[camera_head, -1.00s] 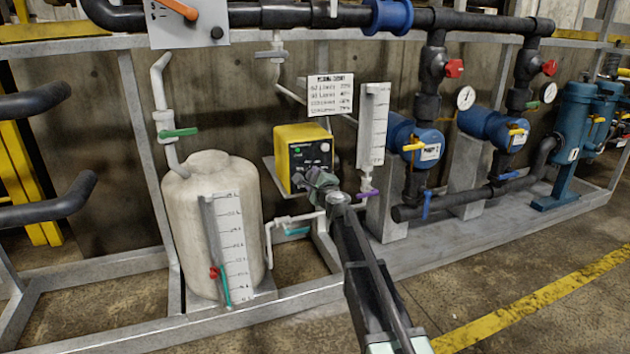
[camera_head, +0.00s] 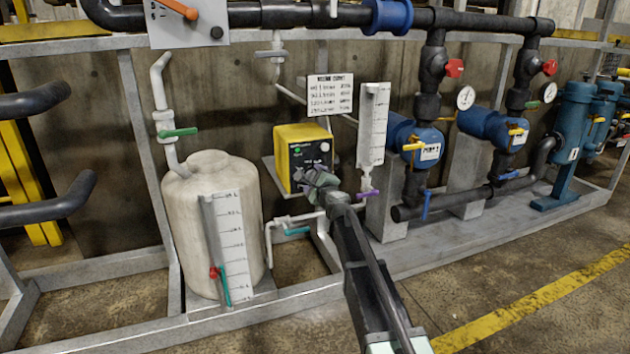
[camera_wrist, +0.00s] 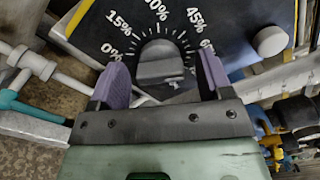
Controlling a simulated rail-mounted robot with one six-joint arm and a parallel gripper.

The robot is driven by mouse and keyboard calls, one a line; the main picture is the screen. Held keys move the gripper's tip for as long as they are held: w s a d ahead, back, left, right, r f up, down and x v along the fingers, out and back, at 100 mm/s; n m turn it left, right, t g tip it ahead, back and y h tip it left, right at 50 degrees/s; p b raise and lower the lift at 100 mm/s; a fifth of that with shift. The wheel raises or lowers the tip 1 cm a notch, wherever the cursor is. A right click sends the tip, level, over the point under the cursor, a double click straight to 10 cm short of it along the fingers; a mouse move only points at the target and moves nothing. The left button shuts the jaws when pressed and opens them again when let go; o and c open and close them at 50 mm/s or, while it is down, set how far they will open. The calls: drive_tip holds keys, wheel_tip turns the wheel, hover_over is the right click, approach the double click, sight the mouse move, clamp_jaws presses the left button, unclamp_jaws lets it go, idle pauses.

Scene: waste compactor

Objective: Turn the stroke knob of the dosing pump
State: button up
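The dosing pump (camera_head: 303,155) is a yellow box with a black front panel, beside a white tank. In the wrist view its dark grey stroke knob (camera_wrist: 160,62) sits in a dial with percent marks, with 0%, 15% and 45% readable. My gripper (camera_head: 322,184) is close in front of the panel's lower part and hides the knob in the head view. In the wrist view my gripper (camera_wrist: 162,80) is open, its two purplish fingers on either side of the knob. Gaps show between the fingers and the knob.
A light round knob (camera_wrist: 271,41) is on the panel right of the dial. A white scale column with a purple valve handle (camera_head: 368,194) stands right of the pump. A pipe with a teal handle (camera_head: 297,231) runs below it. The white tank (camera_head: 212,225) is at left.

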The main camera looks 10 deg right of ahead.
drive_tip(key=s+d, duration=0.2)
drive_tip(key=s, duration=0.8)
drive_tip(key=shift+s, duration=0.35)
